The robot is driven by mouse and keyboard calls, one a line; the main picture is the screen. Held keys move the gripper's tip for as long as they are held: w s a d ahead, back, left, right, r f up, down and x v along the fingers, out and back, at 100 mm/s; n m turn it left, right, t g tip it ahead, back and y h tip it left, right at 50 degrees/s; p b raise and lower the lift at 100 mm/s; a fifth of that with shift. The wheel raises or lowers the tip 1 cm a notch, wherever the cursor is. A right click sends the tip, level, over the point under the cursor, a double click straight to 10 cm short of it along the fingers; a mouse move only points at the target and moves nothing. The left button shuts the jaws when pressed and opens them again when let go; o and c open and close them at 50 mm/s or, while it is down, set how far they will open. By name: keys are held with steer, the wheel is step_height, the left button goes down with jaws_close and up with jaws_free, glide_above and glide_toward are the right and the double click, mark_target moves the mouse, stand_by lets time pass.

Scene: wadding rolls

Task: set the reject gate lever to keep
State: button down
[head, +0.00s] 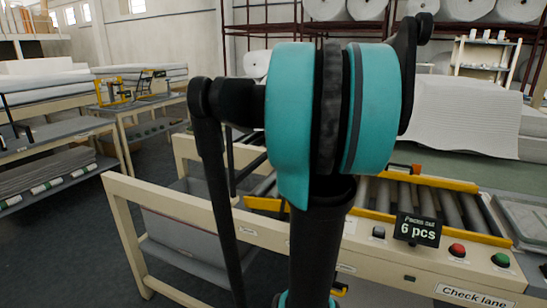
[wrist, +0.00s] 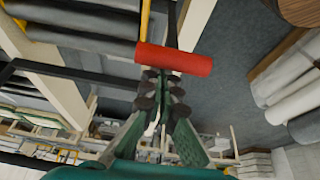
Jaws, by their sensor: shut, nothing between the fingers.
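A red cylindrical grip (wrist: 173,59), which looks like the reject gate lever's handle, lies across the wrist view just beyond my fingertips. A dark bar behind it looks like its stem. My gripper (wrist: 162,88) is shut and empty, its dark fingertips close together beside the grip. I cannot tell whether they touch it. In the head view my teal arm covers the middle and hides the gripper. A small orange-red piece with a black end (head: 405,167) shows right of my arm by the rollers; it may be the same handle. No keep or reject marking is readable, so its setting is unclear.
The cream check lane frame (head: 470,284) carries grey rollers (head: 440,203) and yellow rails. A black "Packs out 6 pcs" sign (head: 418,230), a red button (head: 457,250) and a green button (head: 500,260) stand along its front. Open dark floor (head: 60,230) lies to the left.

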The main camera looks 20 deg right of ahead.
steer(key=shift+s+d+f+t+y, duration=0.1)
steer(key=shift+s+d+t+y, duration=0.2)
steer(key=shift+s+d, duration=0.55)
steer(key=shift+s+d+f, duration=0.35)
steer(key=shift+s+d, duration=0.45)
steer(key=shift+s, duration=0.15)
steer(key=w+a+r, duration=0.1)
steer(key=w+a, duration=0.2)
steer(key=shift+r, duration=0.4)
steer(key=v, duration=0.9)
steer(key=shift+d, duration=0.2)
